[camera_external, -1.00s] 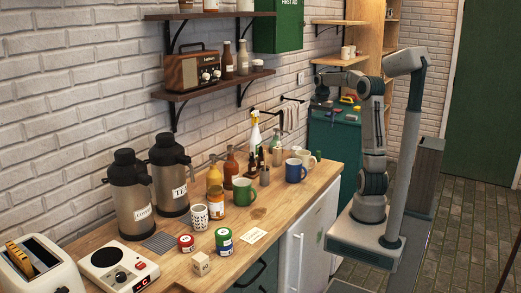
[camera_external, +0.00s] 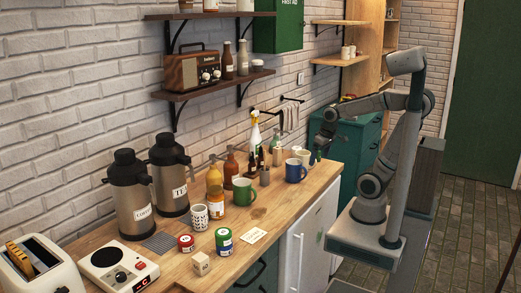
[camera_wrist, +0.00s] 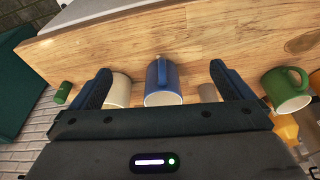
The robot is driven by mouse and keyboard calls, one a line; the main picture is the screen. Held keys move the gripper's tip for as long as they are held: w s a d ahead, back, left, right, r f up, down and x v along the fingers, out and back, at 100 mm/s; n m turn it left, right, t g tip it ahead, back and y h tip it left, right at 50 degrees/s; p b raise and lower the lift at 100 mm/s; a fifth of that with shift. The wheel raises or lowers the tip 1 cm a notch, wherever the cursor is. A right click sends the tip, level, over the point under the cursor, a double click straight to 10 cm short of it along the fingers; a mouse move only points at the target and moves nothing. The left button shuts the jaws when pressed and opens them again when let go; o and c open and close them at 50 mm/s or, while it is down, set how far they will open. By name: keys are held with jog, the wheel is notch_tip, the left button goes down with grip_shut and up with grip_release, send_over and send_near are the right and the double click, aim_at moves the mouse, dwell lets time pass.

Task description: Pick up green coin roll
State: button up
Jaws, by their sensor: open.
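My gripper (camera_external: 322,145) is above that counter end, open and empty. In the wrist view its fingers (camera_wrist: 160,70) are spread, with a blue mug (camera_wrist: 163,82) and a cream mug (camera_wrist: 118,90) showing between them. The green cylinder is outside the left finger.
A green mug (camera_wrist: 287,90) is right of the fingers. Bottles, including a ketchup bottle (camera_external: 231,168), crowd the wall side. Two large urns (camera_external: 169,178), a toaster (camera_external: 38,268) and several small containers stand nearer. A teal cabinet (camera_external: 355,140) is beyond the counter.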

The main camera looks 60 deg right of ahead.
jog(key=shift+s+a+f+n, duration=0.35)
jog(key=shift+s, duration=0.15)
jog(key=shift+s+a+f+n, duration=0.3)
jog(key=shift+s+n, duration=0.05)
jog(key=shift+s, duration=0.1)
jog(key=c, duration=1.1)
jog(key=shift+w, duration=0.1)
jog(key=w+d+r+n+g, duration=0.1)
jog(key=w+d+r+n, duration=0.2)
jog(key=w+d+n, duration=0.3)
jog(key=n+g+p, duration=0.2)
jog(key=n, duration=1)
send_over(318, 155)
jog(key=f, duration=0.9)
jog(key=shift+w+d, duration=0.3)
jog(key=shift+d, duration=0.1)
jog(key=shift+s+d+f+p, duration=0.15)
jog(key=shift+f+p, duration=0.1)
jog(key=shift+f, duration=1.15)
jog(key=shift+d+f+p, duration=0.1)
jog(key=shift+f+p, duration=0.15)
jog(key=shift+f, duration=1.15)
